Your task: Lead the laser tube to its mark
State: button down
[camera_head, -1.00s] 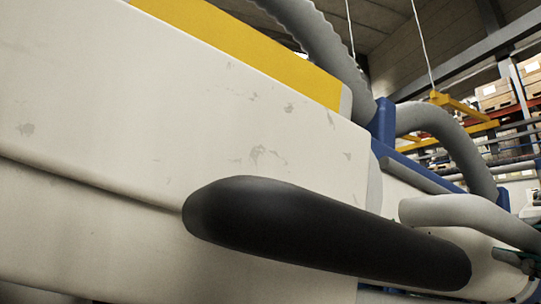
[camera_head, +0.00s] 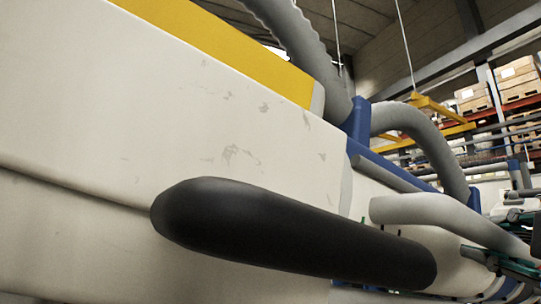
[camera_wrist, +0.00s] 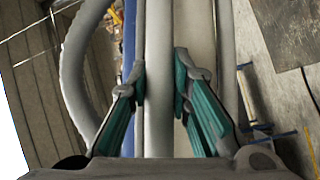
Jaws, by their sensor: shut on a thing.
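A pale grey tube, which I take for the laser tube (camera_head: 420,209), runs from a rounded end toward the right edge in the head view. In the wrist view the pale tube (camera_wrist: 158,110) runs straight up the middle between my fingers. My gripper (camera_wrist: 160,75) has a teal-padded finger on each side of it and is shut on it. In the head view my gripper (camera_head: 508,243) is at the right edge, partly cut off, around the far part of the tube. I cannot make out the mark in either view.
A large cream machine body (camera_head: 90,95) with a yellow panel (camera_head: 230,45) fills the left. A long black rounded bar (camera_head: 290,235) stands out in front of it, below the tube. A thick grey hose (camera_head: 430,140) arches behind. Shelves with boxes (camera_head: 515,80) stand far back.

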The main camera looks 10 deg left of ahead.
jog(key=shift+s+a+r, duration=0.15)
jog(key=shift+s+a, duration=0.55)
dwell(0.4)
jog(key=c, duration=0.6)
grip_release()
jog(key=shift+c, duration=0.2)
jog(key=shift+d, duration=0.1)
jog(key=shift+r, duration=0.1)
jog(key=s+d, duration=0.1)
jog(key=s, duration=1.1)
jog(key=shift+d, duration=0.15)
